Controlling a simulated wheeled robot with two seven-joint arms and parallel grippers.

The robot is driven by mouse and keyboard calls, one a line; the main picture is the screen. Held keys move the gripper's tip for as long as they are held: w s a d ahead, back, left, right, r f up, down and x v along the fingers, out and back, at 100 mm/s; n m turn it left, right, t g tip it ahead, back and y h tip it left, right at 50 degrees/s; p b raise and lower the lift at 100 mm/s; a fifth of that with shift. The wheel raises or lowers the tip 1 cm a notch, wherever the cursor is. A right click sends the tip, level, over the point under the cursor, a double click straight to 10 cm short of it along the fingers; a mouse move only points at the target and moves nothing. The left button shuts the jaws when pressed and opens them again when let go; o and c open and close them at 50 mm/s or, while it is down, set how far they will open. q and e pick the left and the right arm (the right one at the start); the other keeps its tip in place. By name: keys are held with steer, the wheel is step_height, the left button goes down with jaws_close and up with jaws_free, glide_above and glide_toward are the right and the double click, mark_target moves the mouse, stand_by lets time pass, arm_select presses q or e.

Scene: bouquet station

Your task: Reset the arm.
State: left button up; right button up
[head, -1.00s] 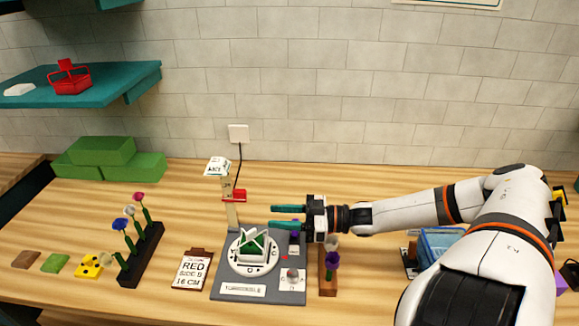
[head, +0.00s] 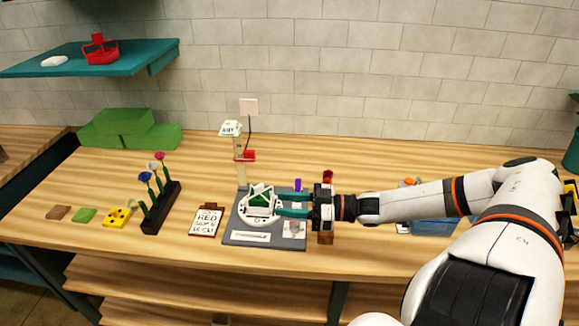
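My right gripper (head: 294,205) is over the right part of a grey station board (head: 236,237). Its two green fingers point left and are apart, with nothing seen between them. A round white dial holder (head: 262,218) with a green and white insert (head: 260,197) sits on the board, just left of the fingertips. A post with a red bracket (head: 244,156) and a white sign (head: 230,128) stands behind it. A small purple item (head: 298,185) and a red item (head: 328,177) show behind the gripper. My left gripper is out of view.
A clipboard (head: 207,221) reads RED. A dark rack (head: 160,214) holds several flowers. Brown (head: 58,212), green (head: 84,215) and yellow (head: 116,217) blocks lie at left, green foam blocks (head: 128,128) behind. A blue tray (head: 433,227) is partly hidden by my arm. A shelf (head: 85,64) holds a red basket (head: 101,50).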

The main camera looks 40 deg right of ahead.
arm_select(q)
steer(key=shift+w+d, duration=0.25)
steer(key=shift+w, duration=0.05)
